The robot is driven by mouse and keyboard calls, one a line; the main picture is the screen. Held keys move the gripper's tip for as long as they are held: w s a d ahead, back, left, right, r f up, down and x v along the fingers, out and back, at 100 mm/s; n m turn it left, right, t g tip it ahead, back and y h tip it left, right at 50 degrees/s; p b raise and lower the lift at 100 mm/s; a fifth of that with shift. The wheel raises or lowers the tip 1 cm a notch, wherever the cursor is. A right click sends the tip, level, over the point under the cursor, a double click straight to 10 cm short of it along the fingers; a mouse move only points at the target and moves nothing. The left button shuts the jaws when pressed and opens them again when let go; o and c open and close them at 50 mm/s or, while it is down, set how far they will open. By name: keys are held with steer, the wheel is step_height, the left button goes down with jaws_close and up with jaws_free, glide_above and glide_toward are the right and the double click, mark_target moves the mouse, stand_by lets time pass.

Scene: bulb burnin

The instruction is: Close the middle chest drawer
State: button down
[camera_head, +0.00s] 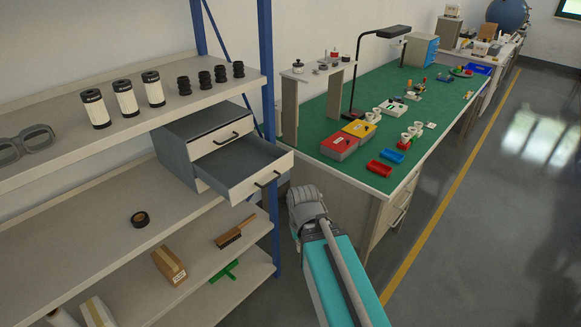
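The small grey drawer chest (181,148) stands on a shelf of the rack at the left. Its upper drawer (211,146) has a white front with a dark handle and is shut. The drawer below it, the middle drawer (245,187), is pulled well out towards the right and looks empty inside. Its dark handle (268,179) is on the white front.
The shelf above holds white cylinders (125,98), black ribbed parts (204,80) and goggles (24,144). Tape (140,219), a brush (235,231) and a box (169,265) lie lower. A blue rack post (267,120) and green-topped bench (376,150) stand close by. Floor at right is clear.

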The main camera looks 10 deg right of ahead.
steer(key=shift+d, duration=0.35)
steer(key=w+d+r+m+t+y+p, duration=0.2)
steer(key=w+d+r+m+t+p, duration=0.1)
steer(key=w+r+m, duration=0.4)
steer(key=w+d+r+m+t+y+p, duration=0.3)
steer(key=w+r+m, duration=0.4)
steer(key=w+m, duration=0.6)
steer(key=d+m+t+p, duration=0.1)
steer(key=d+m+p, duration=0.1)
steer(key=m, duration=0.7)
steer(key=shift+p, duration=0.35)
